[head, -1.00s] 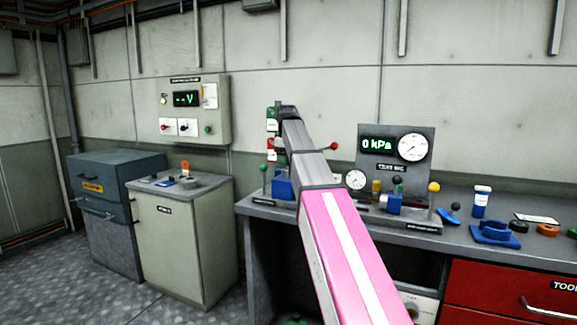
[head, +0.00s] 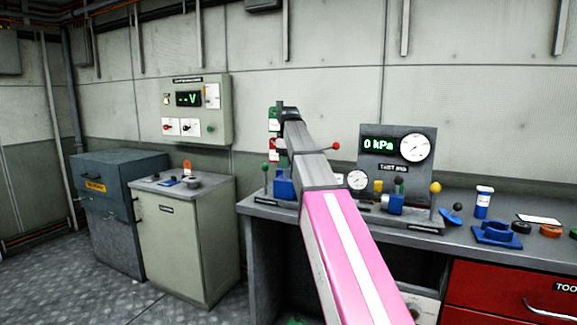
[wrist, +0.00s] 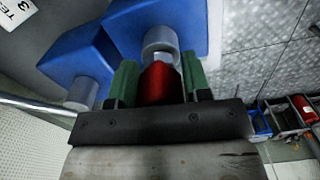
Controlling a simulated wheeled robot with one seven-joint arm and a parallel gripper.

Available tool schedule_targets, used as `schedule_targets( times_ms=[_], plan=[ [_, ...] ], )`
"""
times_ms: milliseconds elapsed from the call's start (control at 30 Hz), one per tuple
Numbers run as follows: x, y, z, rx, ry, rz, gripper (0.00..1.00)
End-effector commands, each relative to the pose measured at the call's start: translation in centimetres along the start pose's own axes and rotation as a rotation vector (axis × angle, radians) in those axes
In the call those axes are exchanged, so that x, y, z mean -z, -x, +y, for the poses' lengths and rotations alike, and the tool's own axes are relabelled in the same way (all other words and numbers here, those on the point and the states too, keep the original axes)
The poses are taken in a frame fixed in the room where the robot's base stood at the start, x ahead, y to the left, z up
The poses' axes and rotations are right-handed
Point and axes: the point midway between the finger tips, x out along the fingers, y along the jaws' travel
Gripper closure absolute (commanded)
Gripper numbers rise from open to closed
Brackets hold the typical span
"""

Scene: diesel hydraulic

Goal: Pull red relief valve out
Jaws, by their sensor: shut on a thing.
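In the wrist view the red relief valve (wrist: 160,83) sits between the two green fingers of my gripper (wrist: 160,76), which is shut on it. A grey metal collar (wrist: 161,43) is directly beyond the valve, in line with it, against a blue block (wrist: 150,15). I cannot tell whether the valve is still seated in the collar. In the head view my pink and grey arm reaches over the bench, and it hides the valve and the fingers.
The test rig with a 0 kPa display (head: 378,144) and dial gauges stands on the bench. A red-knobbed lever (head: 335,146) is beside my arm. Cabinets (head: 187,240) stand left.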

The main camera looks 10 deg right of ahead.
Motion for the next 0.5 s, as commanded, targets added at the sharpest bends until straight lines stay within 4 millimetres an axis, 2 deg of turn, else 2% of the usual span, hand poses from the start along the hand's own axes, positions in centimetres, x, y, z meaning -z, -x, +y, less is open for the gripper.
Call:
schedule_targets(
  times_ms=[500],
  plan=[
    [0.0, 1.4, 0.0, -0.001, 0.0, 0.001, 0.87]
  ],
)
